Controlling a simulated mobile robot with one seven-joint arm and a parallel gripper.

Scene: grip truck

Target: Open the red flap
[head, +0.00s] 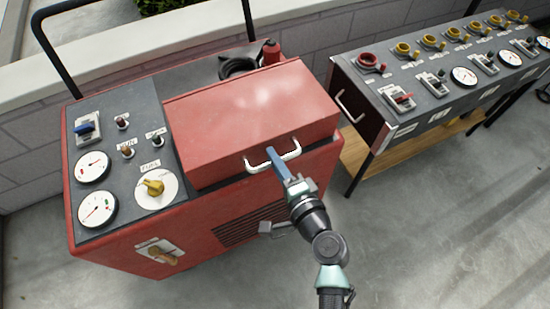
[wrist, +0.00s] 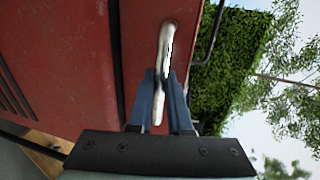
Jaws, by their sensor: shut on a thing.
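The red flap (head: 250,115) is the box-like lid on top of the red machine, and it looks closed in the head view. A white bar handle (head: 259,165) is fixed along its front edge. My gripper (head: 272,155) is at the middle of this handle. In the wrist view, the blue fingers of my gripper (wrist: 165,85) stand on either side of the handle (wrist: 166,45) and are shut on it. The wrist view is turned sideways, with the red front of the machine at the left.
A dark panel with gauges and a yellow fuel knob (head: 153,187) lies left of the flap. A red can (head: 271,52) stands behind it. A second console (head: 440,75) with a wooden shelf stands at the right. The concrete floor (head: 430,220) at the front right is clear.

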